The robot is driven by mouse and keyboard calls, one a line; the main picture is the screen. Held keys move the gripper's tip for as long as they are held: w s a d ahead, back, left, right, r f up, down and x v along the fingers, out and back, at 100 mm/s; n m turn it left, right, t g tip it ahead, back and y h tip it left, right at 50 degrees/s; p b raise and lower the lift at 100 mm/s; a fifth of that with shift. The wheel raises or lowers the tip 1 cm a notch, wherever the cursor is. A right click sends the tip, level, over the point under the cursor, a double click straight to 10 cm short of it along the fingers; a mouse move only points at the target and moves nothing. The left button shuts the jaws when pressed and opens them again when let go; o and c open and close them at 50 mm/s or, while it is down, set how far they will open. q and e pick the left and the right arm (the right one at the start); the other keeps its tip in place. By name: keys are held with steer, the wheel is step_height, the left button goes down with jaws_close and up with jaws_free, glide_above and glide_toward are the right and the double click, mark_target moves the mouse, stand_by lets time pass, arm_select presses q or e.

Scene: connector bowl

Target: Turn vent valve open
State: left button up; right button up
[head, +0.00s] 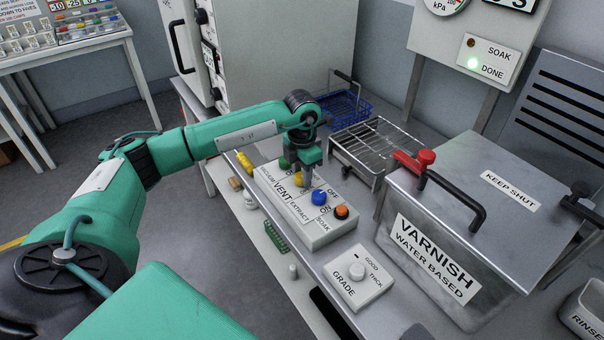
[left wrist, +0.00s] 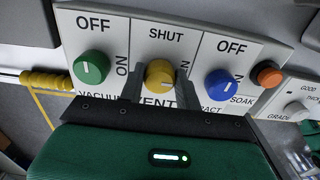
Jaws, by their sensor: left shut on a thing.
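The vent valve is a yellow knob (left wrist: 160,73) in the middle of a white control panel (left wrist: 200,45), with SHUT printed above it. In the head view the yellow knob (head: 299,178) is partly covered by my left gripper (head: 302,184). My left gripper (left wrist: 158,90) is shut on the knob, with one finger on each side. The lower part of the VENT label is hidden by the gripper in the left wrist view. I cannot clearly read which way the knob's pointer faces. My right gripper is not in view.
On the panel, a green knob (left wrist: 90,67) sits left of the yellow one, and a blue knob (left wrist: 221,84) and orange button (left wrist: 267,74) sit right. A GRADE dial box (head: 358,277), a wire rack (head: 375,147) and a varnish tank (head: 433,255) stand close by.

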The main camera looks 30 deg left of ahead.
arm_select(q)
steer(key=o, duration=1)
steer(key=shift+c, duration=0.2)
steer(key=shift+r, duration=0.5)
step_height(320, 180, up, 13)
steer(key=b, duration=0.1)
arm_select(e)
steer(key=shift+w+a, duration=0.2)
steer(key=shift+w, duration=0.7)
arm_select(q)
steer(key=shift+f, duration=0.1)
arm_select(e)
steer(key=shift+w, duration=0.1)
arm_select(q)
steer(key=shift+s+f, duration=0.1)
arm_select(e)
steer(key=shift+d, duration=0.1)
